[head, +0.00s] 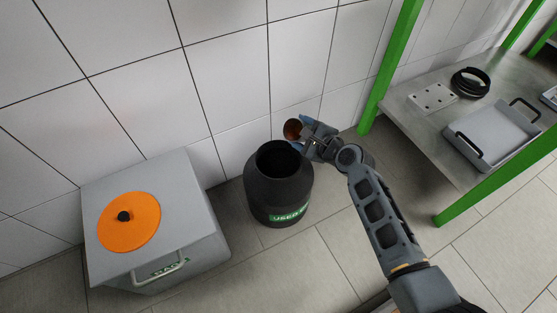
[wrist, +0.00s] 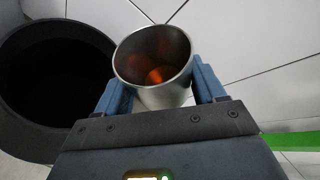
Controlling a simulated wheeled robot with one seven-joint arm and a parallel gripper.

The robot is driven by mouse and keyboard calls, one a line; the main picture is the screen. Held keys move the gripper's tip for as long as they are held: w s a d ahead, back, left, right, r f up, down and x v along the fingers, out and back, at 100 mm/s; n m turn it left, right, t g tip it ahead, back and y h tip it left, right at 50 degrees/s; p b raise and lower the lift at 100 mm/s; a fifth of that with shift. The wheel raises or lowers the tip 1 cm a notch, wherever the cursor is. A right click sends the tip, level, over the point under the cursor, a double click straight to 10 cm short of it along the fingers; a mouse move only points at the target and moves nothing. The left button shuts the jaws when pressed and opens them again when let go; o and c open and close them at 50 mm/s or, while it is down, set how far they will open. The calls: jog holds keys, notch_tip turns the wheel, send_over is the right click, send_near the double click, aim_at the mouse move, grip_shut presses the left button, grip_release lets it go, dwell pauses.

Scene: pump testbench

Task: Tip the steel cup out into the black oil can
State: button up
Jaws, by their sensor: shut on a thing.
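The steel cup (wrist: 150,92) is between the blue fingers of my gripper (wrist: 162,90) in the wrist view, with orange-brown liquid or its reflection inside. In the head view the cup (head: 292,129) shows its brownish inside beside the gripper (head: 306,131). My gripper is shut on the cup. The black oil can (head: 278,187) stands on the floor with its round mouth open and a green label on its front. The cup is near the can's far right rim, beside the mouth rather than over it. In the wrist view the can (wrist: 30,128) is at the left, its inside dark.
A grey bin (head: 192,225) with an orange disc (head: 129,221) on its lid stands left of the can. A green-legged steel bench (head: 405,118) at the right holds a grey tray (head: 492,137), a perforated plate and a black coil. A tiled wall is close behind the can.

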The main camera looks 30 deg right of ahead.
jog(key=shift+r+n, duration=0.3)
jog(key=shift+r, duration=0.05)
jog(key=shift+r+h, duration=0.1)
jog(key=shift+h, duration=0.2)
jog(key=shift+a+f+n+t+h+b, duration=0.15)
jog(key=shift+f+n+t+h+b, duration=0.3)
jog(key=shift+n+b, duration=0.5)
jog(key=shift+r, duration=0.3)
jog(key=shift+a+r+n+h, duration=0.1)
jog(key=shift+r+n+h, duration=0.05)
jog(key=shift+n+h, duration=0.2)
jog(key=shift+s+a+r+n+t+p, duration=0.25)
jog(key=shift+a+p, duration=0.2)
jog(key=shift+p, duration=0.6)
jog(key=shift+a+r+n+p, duration=0.15)
jog(key=shift+a+n+p, duration=0.1)
jog(key=shift+p, duration=0.95)
